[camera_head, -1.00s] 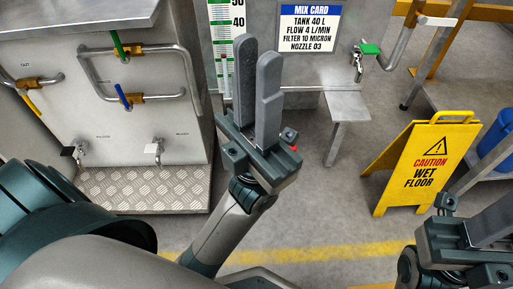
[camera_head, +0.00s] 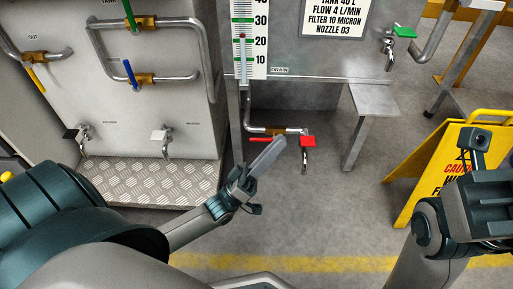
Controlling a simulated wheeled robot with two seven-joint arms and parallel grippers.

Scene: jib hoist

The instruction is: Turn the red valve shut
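A red lever (camera_head: 259,139) sits on a brass valve (camera_head: 276,130) in the drain pipe below the tank panel. It points left along the pipe, and its right end is partly hidden by my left gripper. A tap with a square red handle (camera_head: 298,141) ends the same pipe, just right of the valve. My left gripper (camera_head: 275,148) reaches up from below in front of the pipe, its fingertips overlapping the valve area in this view. Contact is not clear. Its fingers are nearly edge-on, so the gap is hidden. My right gripper (camera_head: 490,190) is at the right edge, fingers unclear.
The grey tank panel (camera_head: 290,50) carries a level gauge (camera_head: 247,40). A metal stand (camera_head: 374,100) is right of the pipe. A yellow wet-floor sign (camera_head: 407,200) stands at right, partly behind my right arm. A treadplate step (camera_head: 150,184) lies left. Floor between is clear.

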